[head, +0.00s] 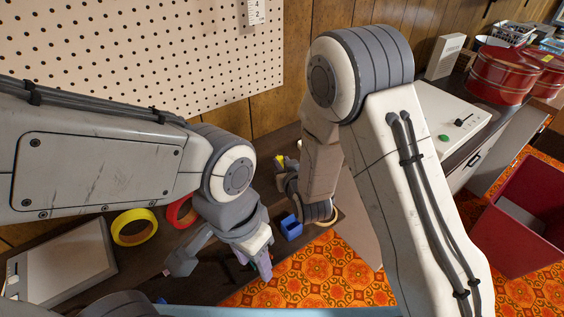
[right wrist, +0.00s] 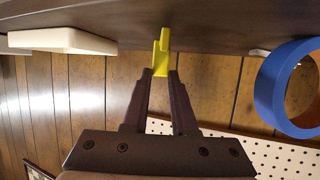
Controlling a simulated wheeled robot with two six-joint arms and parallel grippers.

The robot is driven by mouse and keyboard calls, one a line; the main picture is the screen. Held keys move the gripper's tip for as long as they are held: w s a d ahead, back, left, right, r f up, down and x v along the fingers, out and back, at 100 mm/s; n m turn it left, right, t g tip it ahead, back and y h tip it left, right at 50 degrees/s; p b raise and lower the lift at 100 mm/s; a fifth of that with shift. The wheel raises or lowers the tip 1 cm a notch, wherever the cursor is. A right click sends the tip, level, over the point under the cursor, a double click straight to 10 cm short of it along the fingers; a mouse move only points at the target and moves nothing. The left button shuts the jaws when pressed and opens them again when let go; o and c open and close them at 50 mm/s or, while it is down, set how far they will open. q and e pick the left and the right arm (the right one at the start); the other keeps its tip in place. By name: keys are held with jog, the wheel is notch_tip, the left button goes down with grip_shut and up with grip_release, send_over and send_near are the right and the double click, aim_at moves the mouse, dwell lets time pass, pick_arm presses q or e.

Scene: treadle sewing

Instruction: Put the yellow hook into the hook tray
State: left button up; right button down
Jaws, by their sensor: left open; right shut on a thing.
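The yellow hook (right wrist: 161,58) is between the fingertips of my right gripper (right wrist: 160,76) in the right wrist view. That gripper is shut on it, and the hook's narrow upper end points to the dark tabletop edge. In the head view the hook (head: 279,161) is a small yellow piece at the tip of my right gripper (head: 282,173), beside the wood wall. A pale, shallow tray-like piece (right wrist: 62,40) lies at upper left in the right wrist view; I cannot tell if it is the hook tray. My left gripper (head: 220,264) is open, low in the head view.
A yellow ring (head: 120,238) and a red ring (head: 173,212) lie left of my left gripper. A blue ring (right wrist: 268,95) is at right in the right wrist view. A pegboard (head: 120,60) stands behind.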

jog(key=shift+f+b, duration=0.4)
jog(key=shift+b, duration=0.05)
jog(key=c, duration=0.6)
grip_release()
jog(key=shift+c, duration=0.2)
jog(key=shift+s, duration=0.1)
jog(key=shift+s+d+r, duration=0.1)
jog(key=shift+s+r, duration=0.1)
jog(key=shift+s, duration=0.1)
jog(key=p+v, duration=0.1)
jog(key=v, duration=0.4)
jog(key=shift+w+r+p, duration=0.1)
jog(key=shift+r+p, duration=0.1)
jog(key=shift+p, duration=0.2)
jog(key=p+v, duration=0.2)
jog(key=p, duration=0.3)
jog(key=p+v, duration=0.2)
jog(key=p, duration=0.4)
jog(key=shift+s+d+f, duration=0.1)
jog(key=shift+s, duration=0.25)
